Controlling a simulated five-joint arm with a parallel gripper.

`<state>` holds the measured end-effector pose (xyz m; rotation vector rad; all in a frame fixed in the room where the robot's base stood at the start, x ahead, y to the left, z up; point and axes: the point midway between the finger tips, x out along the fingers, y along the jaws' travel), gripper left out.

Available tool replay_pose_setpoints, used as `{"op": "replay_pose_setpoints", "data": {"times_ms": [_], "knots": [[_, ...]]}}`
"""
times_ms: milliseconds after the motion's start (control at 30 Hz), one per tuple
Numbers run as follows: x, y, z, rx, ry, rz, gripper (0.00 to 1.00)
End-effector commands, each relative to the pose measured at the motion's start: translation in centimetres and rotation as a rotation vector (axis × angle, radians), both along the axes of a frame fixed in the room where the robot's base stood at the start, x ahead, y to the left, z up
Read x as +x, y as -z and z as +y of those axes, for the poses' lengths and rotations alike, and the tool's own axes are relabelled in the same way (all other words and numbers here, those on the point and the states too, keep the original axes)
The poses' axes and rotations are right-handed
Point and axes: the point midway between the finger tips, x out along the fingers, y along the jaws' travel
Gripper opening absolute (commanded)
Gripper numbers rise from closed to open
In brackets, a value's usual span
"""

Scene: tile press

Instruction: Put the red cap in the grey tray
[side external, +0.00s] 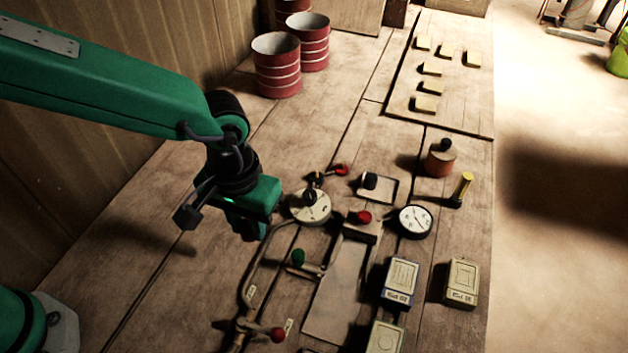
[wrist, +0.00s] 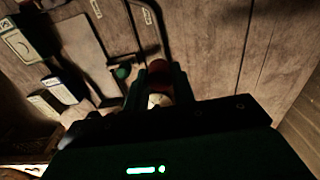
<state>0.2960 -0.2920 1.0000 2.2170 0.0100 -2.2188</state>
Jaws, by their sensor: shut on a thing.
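In the wrist view a dark red, rounded piece, which looks like the red cap (wrist: 158,68), sits between the fingers of my gripper (wrist: 157,84). The fingers are shut on it. In the side view my gripper (side external: 247,228) hangs pointing down, left of the white dial, and the cap is hidden there. A shallow pale grey plate with a raised rim (side external: 389,190) lies right of the dial, with a black knob on it. I cannot tell surely whether it is the grey tray.
A curved pipe with a green knob (side external: 298,257) and a red-ended lever (side external: 277,334) lies below right of my gripper. A red button (side external: 363,216), gauge (side external: 415,221) and labelled boxes (side external: 462,283) stand farther right. Red drums (side external: 277,66) stand at the back. Bare boards lie left.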

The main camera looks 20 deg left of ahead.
Motion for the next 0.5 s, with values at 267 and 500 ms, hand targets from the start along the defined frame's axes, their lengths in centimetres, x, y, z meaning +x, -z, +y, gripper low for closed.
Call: {"op": "replay_pose_setpoints", "data": {"times_ms": [267, 500], "knots": [[4.3, -1.8, 5.3, -0.002, -0.007, -0.003, 0.01], [7.5, -3.5, 11.1, -0.002, -0.005, -0.003, 0.01]]}}
